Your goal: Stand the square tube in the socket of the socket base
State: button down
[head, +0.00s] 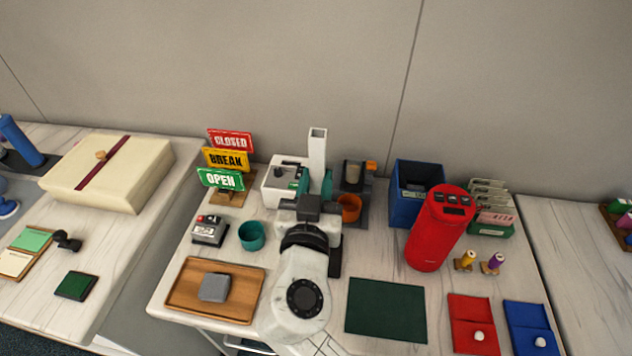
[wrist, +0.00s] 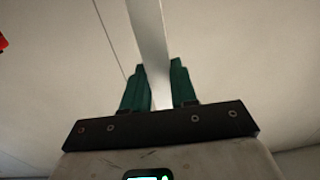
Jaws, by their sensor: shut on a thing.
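The white square tube (head: 317,152) stands upright in my gripper (head: 317,182), its open square top up. In the wrist view the pale tube (wrist: 150,35) runs up between the two green fingers of my gripper (wrist: 158,72), which are shut on it. The tube's lower end is hidden behind my gripper and wrist in the head view. I cannot make out the socket base for certain. A dark piece (head: 335,263) shows beside my arm, mostly hidden by it, and I cannot tell what it is.
Left of my arm are a teal cup (head: 251,236), a sign stand (head: 228,198) and a wooden tray (head: 187,303) with a grey block (head: 214,288). Right are a dark machine (head: 354,175), a blue bin (head: 406,210) and a tall red canister (head: 432,240). A green mat (head: 386,310) lies clear.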

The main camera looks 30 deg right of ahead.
jog(key=shift+f+b, duration=2.85)
jog(key=shift+b, duration=1.5)
dwell(1.1)
dwell(0.3)
jog(key=shift+c, duration=1.2)
grip_release()
jog(key=s+a+r, duration=0.3)
jog(key=s, duration=0.2)
jog(key=shift+a+p, duration=0.2)
jog(key=shift+p, duration=0.15)
